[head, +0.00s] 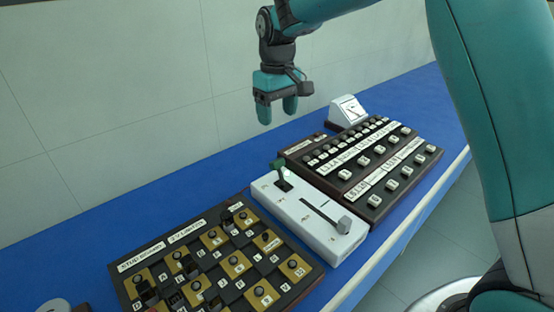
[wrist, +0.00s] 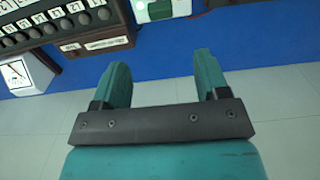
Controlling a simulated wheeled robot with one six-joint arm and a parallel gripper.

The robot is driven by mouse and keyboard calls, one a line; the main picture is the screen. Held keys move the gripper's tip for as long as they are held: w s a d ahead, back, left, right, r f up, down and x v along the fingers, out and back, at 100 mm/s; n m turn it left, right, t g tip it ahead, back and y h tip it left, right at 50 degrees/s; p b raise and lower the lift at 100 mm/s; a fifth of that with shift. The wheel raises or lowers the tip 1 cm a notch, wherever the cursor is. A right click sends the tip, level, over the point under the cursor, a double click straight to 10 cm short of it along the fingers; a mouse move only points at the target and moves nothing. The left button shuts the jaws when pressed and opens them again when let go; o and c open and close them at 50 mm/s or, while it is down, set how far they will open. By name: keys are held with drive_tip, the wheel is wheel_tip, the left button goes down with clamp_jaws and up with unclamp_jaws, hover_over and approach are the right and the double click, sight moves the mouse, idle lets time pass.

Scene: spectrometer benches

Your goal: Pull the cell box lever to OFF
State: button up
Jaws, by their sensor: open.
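A white box (head: 300,211) stands on the blue bench top between two darker panels. A green lever (head: 281,174) stands up from a slot near its far end. A grey slide knob (head: 344,224) sits at the near end of a second slot. The labels on the box are too small to read. My gripper (head: 277,112) hangs above the bench, beyond the box and apart from it. Its jaws are open and empty. In the wrist view the two fingers (wrist: 162,68) stand apart, and part of the white box (wrist: 155,8) shows at the top edge.
A button panel (head: 370,160) stands right of the box, with a white meter (head: 348,109) behind it. A black and gold stop board (head: 215,258) lies to the left. The blue bench top (head: 170,200) is bare along the wall.

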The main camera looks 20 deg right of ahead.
sight(277, 160)
wheel_tip(277, 160, down, 14)
drive_tip(key=shift+r+p, duration=0.1)
drive_tip(key=shift+p, duration=0.7)
drive_tip(key=shift+c, duration=0.5)
